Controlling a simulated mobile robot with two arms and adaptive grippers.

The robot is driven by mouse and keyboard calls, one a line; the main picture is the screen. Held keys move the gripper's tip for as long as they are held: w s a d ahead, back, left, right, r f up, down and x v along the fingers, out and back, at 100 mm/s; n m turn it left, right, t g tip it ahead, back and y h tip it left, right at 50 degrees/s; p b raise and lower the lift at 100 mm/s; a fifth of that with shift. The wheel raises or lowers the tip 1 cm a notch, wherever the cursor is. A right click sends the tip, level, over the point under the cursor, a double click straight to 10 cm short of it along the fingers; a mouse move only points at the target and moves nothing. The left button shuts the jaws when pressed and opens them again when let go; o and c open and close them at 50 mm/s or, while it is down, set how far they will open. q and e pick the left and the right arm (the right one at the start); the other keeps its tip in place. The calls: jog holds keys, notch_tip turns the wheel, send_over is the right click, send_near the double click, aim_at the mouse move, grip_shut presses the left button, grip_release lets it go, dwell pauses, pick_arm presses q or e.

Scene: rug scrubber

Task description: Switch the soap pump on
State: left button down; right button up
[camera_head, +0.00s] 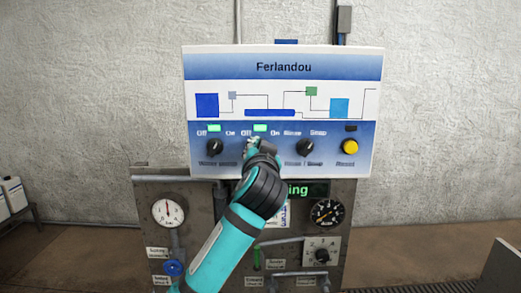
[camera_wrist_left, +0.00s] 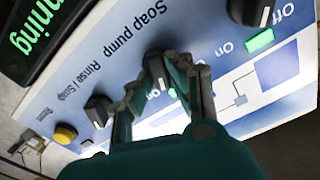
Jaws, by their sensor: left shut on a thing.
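The soap pump knob (camera_wrist_left: 154,66) is a black rotary knob on the blue strip of the control panel, beside the label "Soap pump" in the left wrist view. My left gripper (camera_wrist_left: 168,72) is shut on this knob, with its teal and grey fingers on either side. In the head view my left gripper (camera_head: 258,145) covers most of the knob and its label. A green lamp (camera_head: 260,128) above the knob is lit, and it also shows between the fingers in the wrist view (camera_wrist_left: 172,93). Which way the knob points is hard to tell. My right gripper is not visible.
Left of it is another knob (camera_head: 202,146) under a lit green lamp (camera_head: 214,128). To the right are the rinse/soap knob (camera_head: 304,147) and a yellow button (camera_head: 350,147). Gauges and valves, including a blue valve (camera_head: 172,267), sit on the cabinet below.

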pick_arm(q)
jog(key=shift+f+m, duration=0.1)
jog(key=shift+m, duration=0.8)
jog(key=c, duration=1.2)
grip_release()
jog(key=shift+c, duration=0.2)
jog(key=shift+s, duration=0.15)
jog(key=s, duration=1.1)
jog(key=shift+s, duration=0.4)
